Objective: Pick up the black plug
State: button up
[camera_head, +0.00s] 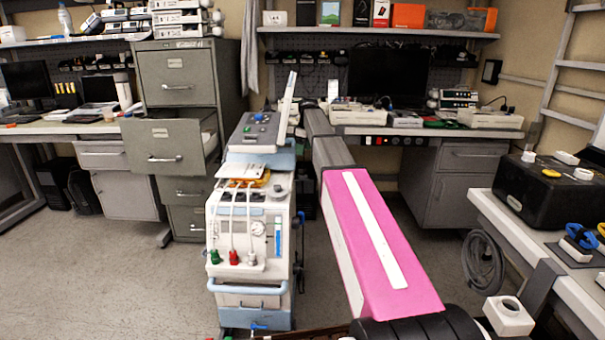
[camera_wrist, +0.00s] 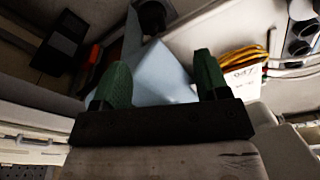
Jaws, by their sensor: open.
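On the front of the white pump machine (camera_head: 248,215) hang cables with a green plug (camera_head: 214,256), a red plug (camera_head: 234,257) and a third, dark-looking plug (camera_head: 252,258) beside it, too small to be sure it is black. My gripper (camera_wrist: 158,82) shows in the wrist view with two green fingers spread apart and nothing between them. Beyond the fingers is a pale blue surface. No plug can be clearly made out there. In the head view my gripper's fingers cannot be made out.
A tilted panel (camera_head: 254,132) tops the machine. In the wrist view a white label (camera_wrist: 243,78), yellow cable (camera_wrist: 243,57) and dark box (camera_wrist: 65,34) lie around. A cabinet drawer (camera_head: 168,145) stands open. A desk (camera_head: 430,130) is behind; a bench (camera_head: 545,235) is right.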

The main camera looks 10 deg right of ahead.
aim_at(303, 167)
jog(key=f, duration=0.3)
jog(key=w+f, duration=0.1)
jog(key=shift+a+f, duration=0.2)
jog(key=shift+f, duration=0.15)
jog(key=shift+w+f, duration=0.2)
jog(key=shift+f, duration=2.45)
jog(key=c, duration=1.2)
jog(key=shift+r, duration=7.5)
